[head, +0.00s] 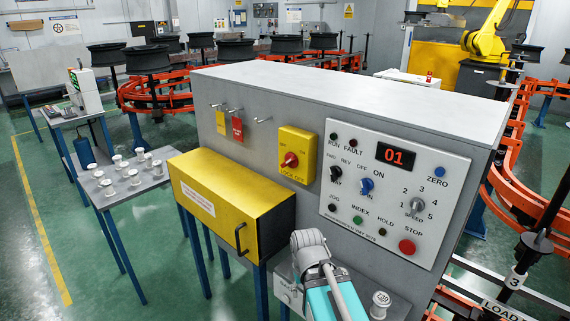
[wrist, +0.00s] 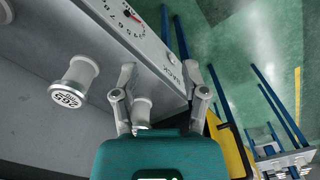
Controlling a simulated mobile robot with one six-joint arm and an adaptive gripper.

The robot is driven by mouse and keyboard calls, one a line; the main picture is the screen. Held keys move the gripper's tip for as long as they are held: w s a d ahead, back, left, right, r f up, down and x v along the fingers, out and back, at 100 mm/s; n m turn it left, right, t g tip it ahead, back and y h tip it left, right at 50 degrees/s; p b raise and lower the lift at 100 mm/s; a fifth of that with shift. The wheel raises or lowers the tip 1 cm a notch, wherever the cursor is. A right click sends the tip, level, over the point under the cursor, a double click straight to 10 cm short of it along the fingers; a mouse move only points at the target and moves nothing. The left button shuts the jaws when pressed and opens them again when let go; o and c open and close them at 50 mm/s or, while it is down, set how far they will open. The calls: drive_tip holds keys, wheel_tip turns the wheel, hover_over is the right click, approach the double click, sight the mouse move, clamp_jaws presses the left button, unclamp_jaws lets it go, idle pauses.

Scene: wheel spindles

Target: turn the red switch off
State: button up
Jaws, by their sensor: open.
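The red switch (head: 290,159) is a round red knob on a yellow plate marked LOCK OFF, on the front of the grey cabinet, left of the control panel. Its setting is too small to tell. It is not in the wrist view. My gripper (wrist: 162,82) is open in the wrist view, its two grey fingers apart. A white spool (wrist: 143,110) shows between the fingers, and I cannot tell if they touch it. In the head view my arm is at the bottom centre, below and right of the switch, and the fingertips are hidden.
A yellow box (head: 228,203) with a black handle juts out left of and below the switch. The control panel (head: 393,195) has knobs and a red stop button. A red tag (head: 237,129) hangs nearby. Another labelled spool (wrist: 75,82) stands beside my gripper.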

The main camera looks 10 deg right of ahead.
drive_tip(key=o, duration=0.4)
drive_tip(key=shift+w, duration=0.1)
drive_tip(key=shift+o, duration=1)
drive_tip(key=shift+w+r, duration=0.1)
drive_tip(key=shift+w, duration=0.1)
drive_tip(key=m+t+h+p, duration=0.2)
drive_tip(key=t+h+p, duration=0.5)
drive_tip(key=t+h, duration=0.55)
approach(286, 164)
drive_tip(key=s+a+g+h, duration=0.1)
drive_tip(key=a+g+h, duration=0.1)
drive_tip(key=a, duration=0.2)
drive_tip(key=shift+d, duration=0.15)
drive_tip(key=x, duration=1.3)
drive_tip(key=shift+w+d, duration=0.2)
drive_tip(key=shift+w, duration=0.1)
